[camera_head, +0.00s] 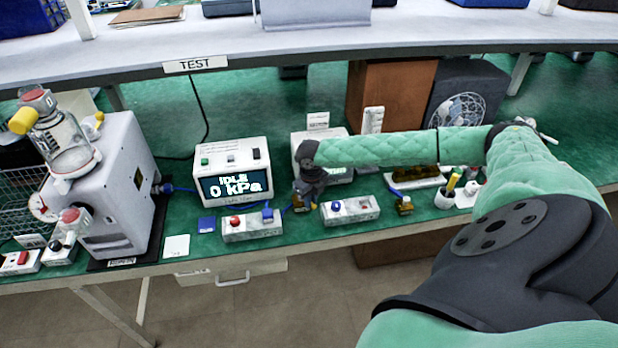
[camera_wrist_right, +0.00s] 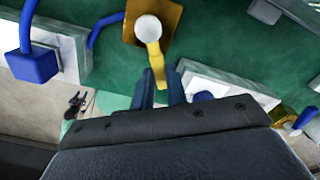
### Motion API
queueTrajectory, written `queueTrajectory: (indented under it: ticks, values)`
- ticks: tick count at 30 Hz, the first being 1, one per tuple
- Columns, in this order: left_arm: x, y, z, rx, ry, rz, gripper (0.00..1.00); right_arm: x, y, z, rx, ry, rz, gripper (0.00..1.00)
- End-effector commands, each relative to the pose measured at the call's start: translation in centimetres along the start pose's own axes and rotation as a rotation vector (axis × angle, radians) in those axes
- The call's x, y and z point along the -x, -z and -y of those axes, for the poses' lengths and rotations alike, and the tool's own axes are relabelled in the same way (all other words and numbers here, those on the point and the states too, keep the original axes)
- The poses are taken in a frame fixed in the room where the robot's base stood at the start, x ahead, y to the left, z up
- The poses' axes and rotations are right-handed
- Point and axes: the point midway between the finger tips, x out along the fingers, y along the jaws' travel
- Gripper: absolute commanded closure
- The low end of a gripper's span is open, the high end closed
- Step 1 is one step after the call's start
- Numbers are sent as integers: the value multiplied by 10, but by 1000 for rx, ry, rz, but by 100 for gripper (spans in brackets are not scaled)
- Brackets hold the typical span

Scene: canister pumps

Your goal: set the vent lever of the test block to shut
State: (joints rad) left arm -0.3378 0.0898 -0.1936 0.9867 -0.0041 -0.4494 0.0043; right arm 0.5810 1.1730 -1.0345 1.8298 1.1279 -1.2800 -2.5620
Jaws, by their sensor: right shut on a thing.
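The test block appears in the right wrist view as a brass-coloured square block (camera_wrist_right: 172,20) with a round white cap on top. A yellow lever (camera_wrist_right: 154,55) extends from the cap toward my right gripper (camera_wrist_right: 160,88). The gripper's two dark blue fingers are shut on the lever's outer end. In the head view my right gripper (camera_head: 303,202) points down between two white control boxes, and it largely hides the block and lever there. Whether the lever's position is open or shut cannot be read. My left gripper is not in view.
A white box with a red knob (camera_head: 240,234) stands left of the gripper, and one with a blue knob (camera_head: 362,213) stands right. The test display (camera_head: 233,186) behind reads IDLE, 0 kPa. A pump (camera_head: 118,190) stands at left. A shelf (camera_head: 410,40) spans above.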

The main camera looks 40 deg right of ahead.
Motion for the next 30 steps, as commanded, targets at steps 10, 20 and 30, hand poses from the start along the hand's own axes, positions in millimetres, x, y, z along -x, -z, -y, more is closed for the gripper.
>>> queueTrajectory:
  ticks: [10,20,30]
  values:
    - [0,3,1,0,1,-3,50,1,0,1,0,1,0,64]
    - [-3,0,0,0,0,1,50,7,-1,0,0,1,1,64]
    - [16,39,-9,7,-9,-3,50,54,-1,2,-1,2,3,64]
